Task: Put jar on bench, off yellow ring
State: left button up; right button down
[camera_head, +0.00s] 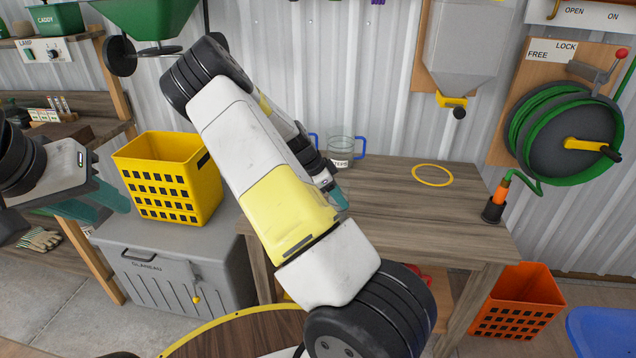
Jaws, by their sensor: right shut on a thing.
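A clear glass jar (341,152) with a pale label shows at the back left of the wooden bench (390,205); blue handle-like loops stand on both sides of it. The yellow ring (432,175) lies flat on the bench to the jar's right, with nothing inside it. My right arm crosses the middle of the view. A teal finger of my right gripper (338,198) shows low over the bench's left part, below the jar in the picture. The gripper is shut, but my arm hides what it holds. My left gripper (95,203) hangs near the yellow crate; its jaw gap is unclear.
A yellow crate (170,170) stands on a grey chest (165,270) left of the bench. A hose fitting in a black holder (493,210) stands at the bench's right edge. A grey hopper (470,50) hangs above. The bench around the ring is clear.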

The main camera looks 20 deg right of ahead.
jog(key=shift+f, duration=0.1)
jog(key=c, duration=0.5)
grip_release()
jog(key=s+v, duration=0.1)
jog(key=v, duration=1)
jog(key=s+a+r+n+t+y, duration=0.3)
jog(key=s+a+r+n, duration=0.4)
jog(key=s+r+n, duration=0.3)
jog(key=s+a+r+n+t+y, duration=0.4)
jog(key=s+a+r+n, duration=0.4)
jog(key=s, duration=0.7)
notch_tip(320, 180, up, 3)
jog(key=shift+a+f+n+y, duration=0.15)
jog(key=shift+n+y, duration=0.75)
jog(key=shift+n, duration=0.2)
